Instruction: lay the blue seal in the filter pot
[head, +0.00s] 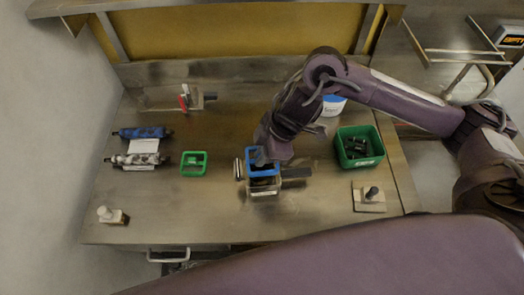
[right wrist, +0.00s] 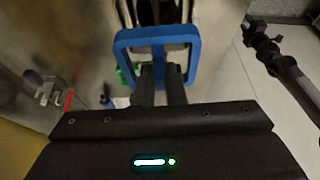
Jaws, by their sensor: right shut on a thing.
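The blue seal (head: 263,174) is a square blue ring, seen in the head view at the middle of the table. My right gripper (head: 261,158) is shut on one side of it. In the right wrist view the seal (right wrist: 155,37) shows beyond the two dark fingers (right wrist: 160,78). The filter pot (head: 264,188) is a metal box with a dark handle at its right. The seal is over the pot and overlaps it in the head view. I cannot tell whether they touch. The arm hides part of the seal. My left gripper is not in view.
A green crate (head: 365,163) with dark parts stands at the right. A blue and a grey roller-like part lie at the far left. A block with a black knob (head: 369,206) sits front right. The front middle is clear.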

